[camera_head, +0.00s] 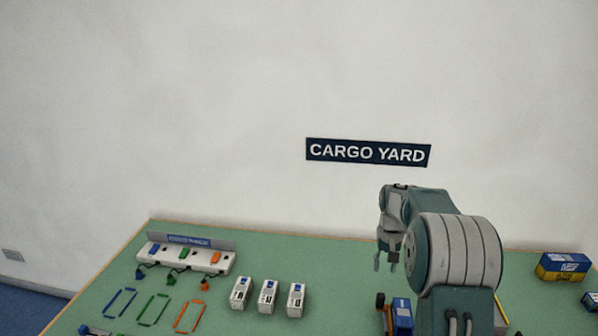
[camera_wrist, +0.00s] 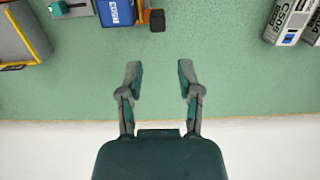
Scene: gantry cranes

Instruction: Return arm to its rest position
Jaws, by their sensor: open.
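My arm rises at the right of the head view, bent above the green table (camera_head: 260,245). My gripper (camera_head: 386,262) hangs from its end, pointing down over the table. In the wrist view my gripper (camera_wrist: 161,75) shows two fingers spread apart with only bare green surface between them. It is open and holds nothing. Part of the table behind my arm is hidden in the head view.
A blue vehicle (camera_head: 402,314) with dark wheels stands below my gripper. Three white containers (camera_head: 268,295) stand left of it. A white rack (camera_head: 185,255) with coloured plugs is at the far left. Blue-and-yellow containers (camera_head: 563,266) are at the right. A white wall stands behind.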

